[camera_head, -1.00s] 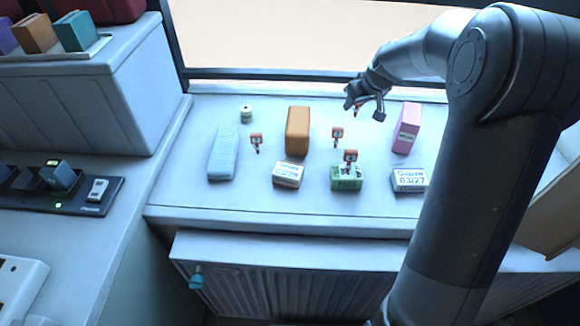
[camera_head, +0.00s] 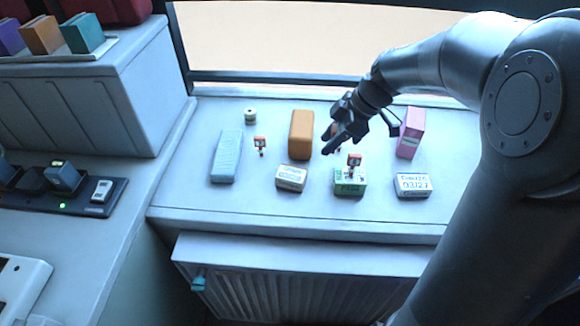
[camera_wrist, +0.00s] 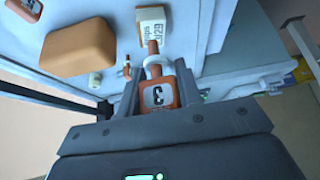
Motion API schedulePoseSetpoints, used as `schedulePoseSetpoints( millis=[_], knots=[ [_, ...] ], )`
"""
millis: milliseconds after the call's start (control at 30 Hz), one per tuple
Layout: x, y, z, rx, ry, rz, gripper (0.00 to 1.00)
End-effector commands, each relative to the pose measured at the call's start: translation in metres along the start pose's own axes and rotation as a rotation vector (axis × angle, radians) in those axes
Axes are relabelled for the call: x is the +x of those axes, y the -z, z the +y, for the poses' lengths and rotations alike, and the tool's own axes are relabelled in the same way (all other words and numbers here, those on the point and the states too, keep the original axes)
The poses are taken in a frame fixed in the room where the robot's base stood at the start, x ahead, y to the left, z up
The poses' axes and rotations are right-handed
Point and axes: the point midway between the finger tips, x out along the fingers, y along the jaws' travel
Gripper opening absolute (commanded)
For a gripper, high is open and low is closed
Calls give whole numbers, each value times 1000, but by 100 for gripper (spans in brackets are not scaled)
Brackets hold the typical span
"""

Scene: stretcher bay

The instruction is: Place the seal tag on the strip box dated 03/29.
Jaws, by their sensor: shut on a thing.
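My gripper (camera_head: 338,136) hangs over the middle of the worktop. In the wrist view its fingers are shut on an orange-red seal tag (camera_wrist: 157,95) with a white label bearing a dark mark like a 3. An orange-white strip box (camera_head: 291,178) lies at front centre; its date is unreadable. It also shows beyond the held tag in the wrist view (camera_wrist: 152,22). A green-white strip box (camera_head: 350,182) has another tag (camera_head: 354,161) that appears to stand on it. A blue-white strip box (camera_head: 413,185) reads 03/27. Another tag (camera_head: 260,143) stands left.
An orange case (camera_head: 301,134) stands just left of my gripper, and a pink box (camera_head: 410,132) to its right. A light-blue pack (camera_head: 227,156) and a small spool (camera_head: 250,114) are at the left. The worktop's front strip (camera_head: 290,215) is clear.

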Motion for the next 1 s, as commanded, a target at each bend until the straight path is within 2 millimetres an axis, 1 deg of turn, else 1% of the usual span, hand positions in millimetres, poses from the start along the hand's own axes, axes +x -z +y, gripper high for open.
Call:
schedulePoseSetpoints(
  millis=[33, 100, 300, 400, 500, 667, 900, 1000],
  knots=[
    [12, 6, 1, -3, 5, 1, 11],
    [29, 16, 4, -2, 6, 1, 11],
    [74, 40, 13, 0, 3, 1, 11],
    [90, 49, 16, 1, 2, 1, 11],
    [100, 54, 18, 2, 0, 0, 11],
    [108, 53, 19, 4, 0, 0, 11],
    [136, 37, 18, 5, 1, 0, 11],
    [138, 36, 19, 3, -2, 0, 11]
  ],
)
